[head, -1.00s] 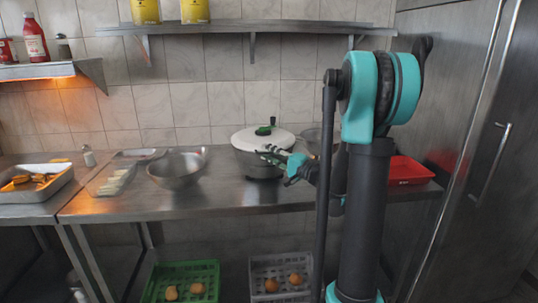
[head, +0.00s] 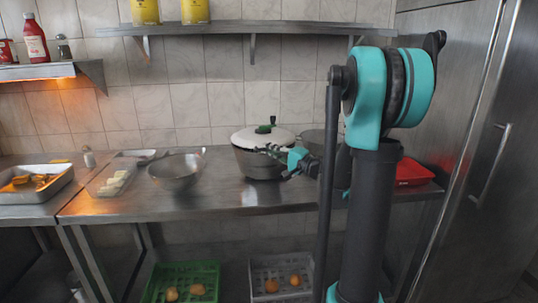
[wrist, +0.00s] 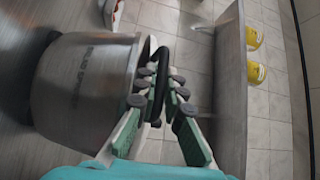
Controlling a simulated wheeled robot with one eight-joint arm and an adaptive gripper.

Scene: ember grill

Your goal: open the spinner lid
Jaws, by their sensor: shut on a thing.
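The salad spinner (head: 258,165) is a metal pot standing on the steel counter. My gripper (head: 270,150) is at the front right of the lid in the head view. In the wrist view, the pot (wrist: 85,90) fills the left side, lettering on its wall. There my gripper (wrist: 159,84) is shut on a black, curved handle (wrist: 160,62) just beyond the lid's edge. The fingers partly cover the handle, so how it joins the lid is hidden.
A metal bowl (head: 175,170) stands left of the spinner, and another (head: 318,141) is behind my arm. A red tray (head: 413,172) is at the right. A wall shelf (head: 290,27) with yellow cans hangs above. The counter front is clear.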

